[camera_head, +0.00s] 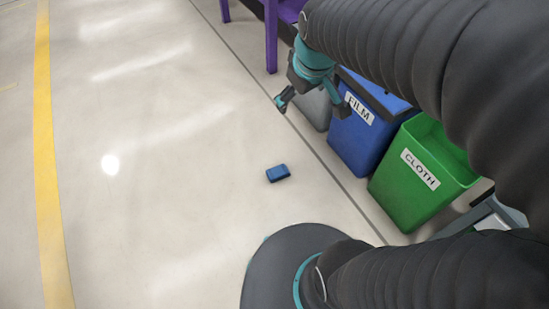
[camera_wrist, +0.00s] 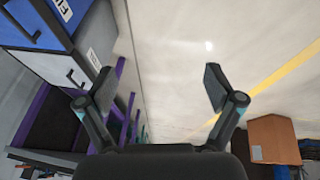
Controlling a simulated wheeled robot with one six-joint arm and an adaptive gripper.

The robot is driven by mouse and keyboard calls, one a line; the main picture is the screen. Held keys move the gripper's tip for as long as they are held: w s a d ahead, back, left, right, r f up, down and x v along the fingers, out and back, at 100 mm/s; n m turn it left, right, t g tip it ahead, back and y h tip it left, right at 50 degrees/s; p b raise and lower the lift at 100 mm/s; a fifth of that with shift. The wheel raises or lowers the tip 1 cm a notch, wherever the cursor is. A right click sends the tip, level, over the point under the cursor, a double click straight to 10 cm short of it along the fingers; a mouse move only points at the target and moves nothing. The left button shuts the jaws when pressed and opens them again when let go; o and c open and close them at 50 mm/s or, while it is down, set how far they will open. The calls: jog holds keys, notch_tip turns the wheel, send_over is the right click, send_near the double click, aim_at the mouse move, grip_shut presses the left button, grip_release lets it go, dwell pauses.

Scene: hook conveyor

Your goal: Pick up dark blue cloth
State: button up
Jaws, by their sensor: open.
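The dark blue cloth (camera_head: 278,173) lies as a small folded bundle on the pale floor in the head view, left of the bins. I do not make it out in the wrist view. My gripper (camera_head: 312,104) is raised beside the bins, above and to the right of the cloth in the head view, and apart from it. In the wrist view my gripper (camera_wrist: 160,88) has its two fingers spread wide with nothing between them.
A green bin labelled CLOTH (camera_head: 415,190), a blue bin labelled FILM (camera_head: 357,138) and a grey bin (camera_head: 314,106) stand in a row at right. A purple frame (camera_head: 271,35) is behind. The wrist view shows a brown box (camera_wrist: 273,140).

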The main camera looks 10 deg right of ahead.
jog(key=w+f+n+g, duration=0.2)
jog(key=w+f+n, duration=0.3)
jog(key=w+f, duration=0.6)
jog(key=n+g, duration=0.2)
jog(key=n, duration=0.9)
send_over(278, 170)
notch_tip(278, 170, down, 45)
jog(key=shift+d+f, duration=0.1)
jog(key=shift+s+f, duration=0.15)
jog(key=shift+f, duration=2.85)
jog(key=c, duration=1.2)
jog(key=shift+c, duration=0.2)
